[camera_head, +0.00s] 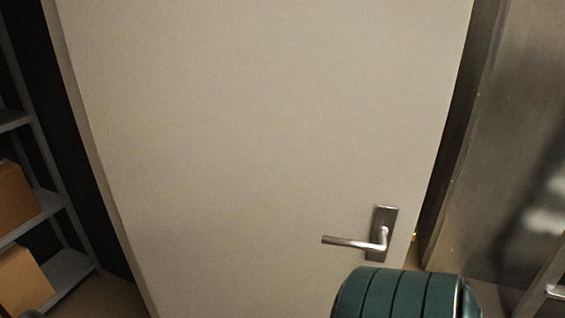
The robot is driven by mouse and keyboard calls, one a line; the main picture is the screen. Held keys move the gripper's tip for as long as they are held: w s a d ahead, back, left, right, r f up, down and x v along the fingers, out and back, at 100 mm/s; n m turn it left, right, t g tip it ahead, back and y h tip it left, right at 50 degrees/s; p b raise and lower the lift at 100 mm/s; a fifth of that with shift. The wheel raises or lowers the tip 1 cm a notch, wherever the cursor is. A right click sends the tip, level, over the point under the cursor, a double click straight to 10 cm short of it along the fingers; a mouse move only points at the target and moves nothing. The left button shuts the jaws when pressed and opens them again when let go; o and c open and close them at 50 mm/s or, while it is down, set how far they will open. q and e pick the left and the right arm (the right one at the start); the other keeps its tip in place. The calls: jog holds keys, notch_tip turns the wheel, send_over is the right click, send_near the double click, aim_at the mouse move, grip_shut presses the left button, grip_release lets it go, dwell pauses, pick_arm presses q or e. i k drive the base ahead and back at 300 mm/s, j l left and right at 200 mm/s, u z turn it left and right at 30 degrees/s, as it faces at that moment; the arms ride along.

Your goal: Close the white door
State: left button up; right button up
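The white door (260,120) fills most of the head view in front of me. Its right edge stands apart from the metal surface on the right, with a dark gap between them. A silver lever handle (352,243) on a metal plate sits near the door's lower right edge and points left. A dark green ribbed part at the bottom, just below the handle, looks like a piece of my own arm. Neither gripper's fingers show in this view.
A grey metal shelf (50,215) with cardboard boxes (18,195) stands at the left, beyond the door's left edge. A brushed metal panel (510,120) stands at the right. A little brown floor shows at the lower left.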

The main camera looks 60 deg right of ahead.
aim_at(231, 137)
jog(key=k+l+u, duration=0.15)
jog(key=k+l, duration=0.35)
jog(key=k+l+u, duration=0.2)
jog(key=k+l, duration=0.25)
jog(key=k, duration=0.3)
jog(key=k+l+u, duration=0.1)
jog(key=l, duration=0.3)
jog(key=k+l, duration=0.2)
jog(key=l, duration=0.2)
jog(key=k+l+u, duration=0.15)
jog(key=l, duration=0.3)
jog(key=k+l, duration=0.15)
jog(key=l, duration=0.2)
jog(key=i+l+u, duration=0.1)
jog(key=l, duration=0.65)
jog(key=l+u, duration=0.15)
jog(key=l, duration=0.6)
jog(key=k+l+z, duration=0.2)
jog(key=l, duration=0.25)
jog(key=l+z, duration=0.15)
jog(key=l, duration=0.3)
